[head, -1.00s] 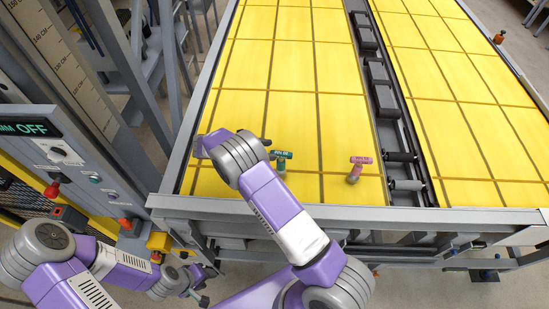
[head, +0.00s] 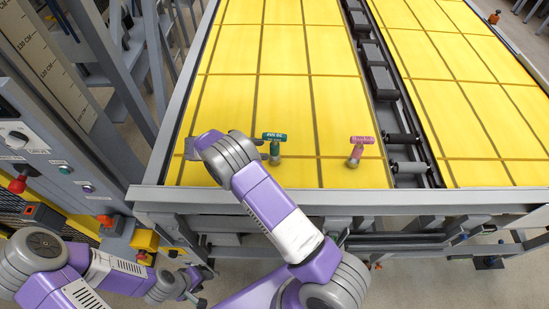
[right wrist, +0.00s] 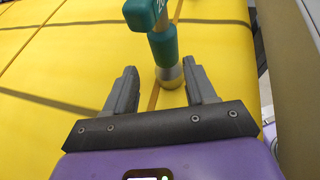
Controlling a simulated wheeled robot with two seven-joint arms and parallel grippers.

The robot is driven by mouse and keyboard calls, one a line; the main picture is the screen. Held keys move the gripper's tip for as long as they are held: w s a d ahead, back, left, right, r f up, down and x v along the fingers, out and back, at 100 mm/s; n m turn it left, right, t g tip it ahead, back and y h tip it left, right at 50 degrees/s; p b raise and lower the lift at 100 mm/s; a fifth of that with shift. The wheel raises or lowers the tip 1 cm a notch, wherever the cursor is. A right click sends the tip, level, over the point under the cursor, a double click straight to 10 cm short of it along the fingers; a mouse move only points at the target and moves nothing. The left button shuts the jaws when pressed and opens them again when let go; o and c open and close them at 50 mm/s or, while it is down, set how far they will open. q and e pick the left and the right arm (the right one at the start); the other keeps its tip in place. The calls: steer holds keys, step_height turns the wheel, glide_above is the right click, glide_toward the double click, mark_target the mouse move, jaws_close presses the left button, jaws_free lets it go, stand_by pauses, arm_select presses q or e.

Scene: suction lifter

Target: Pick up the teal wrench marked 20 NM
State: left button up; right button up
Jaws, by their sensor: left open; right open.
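The teal wrench (head: 275,137) stands upright on the yellow surface, head at the top, just right of my right wrist in the head view. In the right wrist view the teal wrench (right wrist: 164,46) shows the digits 20 on its head; its lower end is a metal knob. My right gripper (right wrist: 163,85) is open, with the knob between or just beyond its fingertips and no clear grip on it.
A pink wrench (head: 360,144) stands to the right of the teal one. The yellow surface (head: 225,105) is otherwise clear, with a grey front rail (head: 400,203) and a dark roller strip (head: 385,95). A control panel (head: 50,150) stands at the left.

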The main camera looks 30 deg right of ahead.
mark_target(278, 153)
steer(key=x, duration=0.2)
steer(key=p+x, duration=0.1)
steer(key=x, duration=0.1)
steer(key=s+x, duration=0.1)
steer(key=x, duration=0.2)
steer(key=shift+r+p, duration=0.2)
steer(key=shift+p, duration=0.15)
steer(key=shift+d+f, duration=0.15)
steer(key=shift+d, duration=0.1)
steer(key=shift+c, duration=0.4)
jaws_close()
